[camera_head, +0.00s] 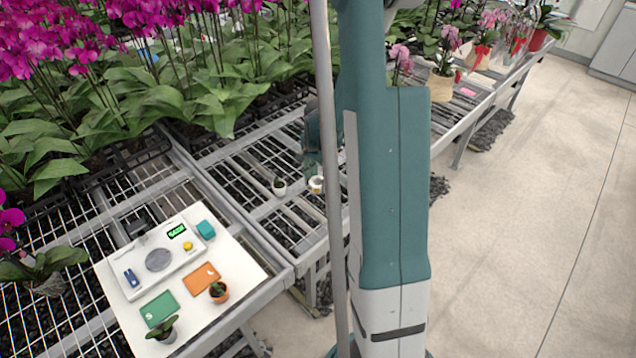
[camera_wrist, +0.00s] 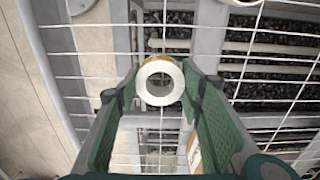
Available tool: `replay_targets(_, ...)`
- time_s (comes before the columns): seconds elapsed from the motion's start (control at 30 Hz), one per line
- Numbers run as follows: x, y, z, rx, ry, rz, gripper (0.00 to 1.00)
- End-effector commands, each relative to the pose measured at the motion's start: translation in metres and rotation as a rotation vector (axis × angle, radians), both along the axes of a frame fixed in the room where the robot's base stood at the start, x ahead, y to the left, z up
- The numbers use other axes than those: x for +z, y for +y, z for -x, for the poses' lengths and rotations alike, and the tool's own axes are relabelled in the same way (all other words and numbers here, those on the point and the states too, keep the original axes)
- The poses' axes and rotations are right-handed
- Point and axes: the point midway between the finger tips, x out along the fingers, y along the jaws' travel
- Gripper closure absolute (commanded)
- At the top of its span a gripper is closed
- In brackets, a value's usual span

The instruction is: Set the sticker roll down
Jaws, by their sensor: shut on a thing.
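The sticker roll (camera_wrist: 143,84) is a white ring with a yellowish edge at its top. My gripper (camera_wrist: 160,88) has its two green fingers closed on it, one on each side, with the roll's open hole facing the wrist camera. In the head view the roll (camera_head: 316,185) is a small white thing at the lower end of my gripper (camera_head: 315,177), above or at the slatted wire bench (camera_head: 250,203). Whether it touches the bench cannot be told. My arm column hides the bench just right of it.
A white board (camera_head: 240,262) at lower left bears a tray (camera_head: 127,293), cards and two small pots. Orchids fill the back left. The bench around the roll is mostly bare wire.

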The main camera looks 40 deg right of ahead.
Motion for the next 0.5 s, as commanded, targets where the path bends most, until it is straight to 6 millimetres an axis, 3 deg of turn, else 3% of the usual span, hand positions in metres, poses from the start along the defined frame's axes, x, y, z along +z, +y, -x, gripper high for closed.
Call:
replay_targets(0.47, -0.0049, 0.0001, 0.0002, 0.000, 0.000, 0.000, 0.74)
replay_targets(0.5, -0.0040, 0.0001, 0.0002, 0.000, 0.000, 0.000, 0.57)
